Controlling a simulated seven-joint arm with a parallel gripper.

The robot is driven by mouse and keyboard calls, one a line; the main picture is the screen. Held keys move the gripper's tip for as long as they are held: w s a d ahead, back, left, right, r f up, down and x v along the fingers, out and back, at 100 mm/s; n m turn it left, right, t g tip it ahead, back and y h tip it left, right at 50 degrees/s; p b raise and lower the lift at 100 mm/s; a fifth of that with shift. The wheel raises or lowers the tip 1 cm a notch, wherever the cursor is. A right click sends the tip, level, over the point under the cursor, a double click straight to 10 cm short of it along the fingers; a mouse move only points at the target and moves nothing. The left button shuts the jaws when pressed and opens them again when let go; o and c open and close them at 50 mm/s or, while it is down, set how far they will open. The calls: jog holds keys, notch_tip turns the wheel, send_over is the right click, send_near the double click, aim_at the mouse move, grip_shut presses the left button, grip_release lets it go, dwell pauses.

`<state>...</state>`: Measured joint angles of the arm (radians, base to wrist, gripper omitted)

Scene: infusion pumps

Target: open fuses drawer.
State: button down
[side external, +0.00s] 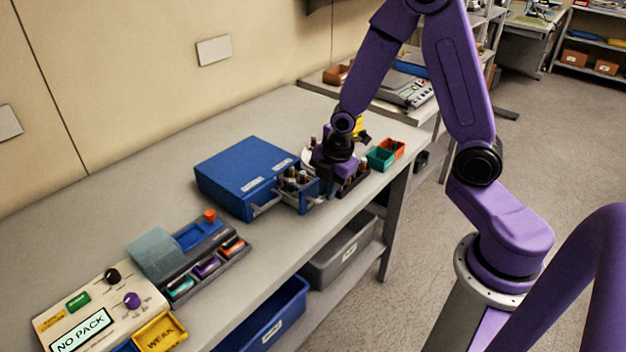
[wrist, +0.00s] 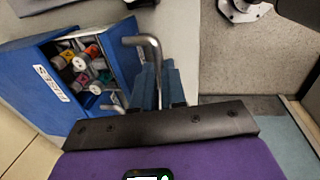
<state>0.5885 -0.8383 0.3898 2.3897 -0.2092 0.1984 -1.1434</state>
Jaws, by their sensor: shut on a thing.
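The blue two-drawer cabinet (side external: 240,170) stands on the bench, with a white label above each drawer. In the wrist view the cabinet top (wrist: 40,60) has a label reading FUSES beside the pulled-out drawer. This fuses drawer (side external: 309,194) is the right one in the side view. It sticks well out of the cabinet and shows several small cylinders, grey, red and green, in the wrist view (wrist: 122,58). My gripper (side external: 332,188) is at the drawer's front. Its blue fingers (wrist: 158,86) are shut on the drawer's metal handle (wrist: 142,40), partly hiding it.
The left drawer's handle (side external: 266,206) shows at the cabinet front, with that drawer shut. Green (side external: 380,158) and orange (side external: 394,147) bins stand just beyond my gripper. A grey device with coloured parts (side external: 190,255) and a NO PACK panel (side external: 85,315) lie nearer.

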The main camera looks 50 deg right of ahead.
jog(key=s, duration=0.6)
jog(key=shift+s, duration=0.15)
jog(key=c, duration=1.2)
grip_release()
jog(key=shift+r, duration=0.2)
jog(key=s+r, duration=0.1)
jog(key=r, duration=0.4)
jog(key=s+r, duration=0.1)
jog(key=r, duration=0.5)
jog(key=s+r, duration=0.1)
jog(key=r, duration=0.4)
jog(key=shift+r, duration=0.4)
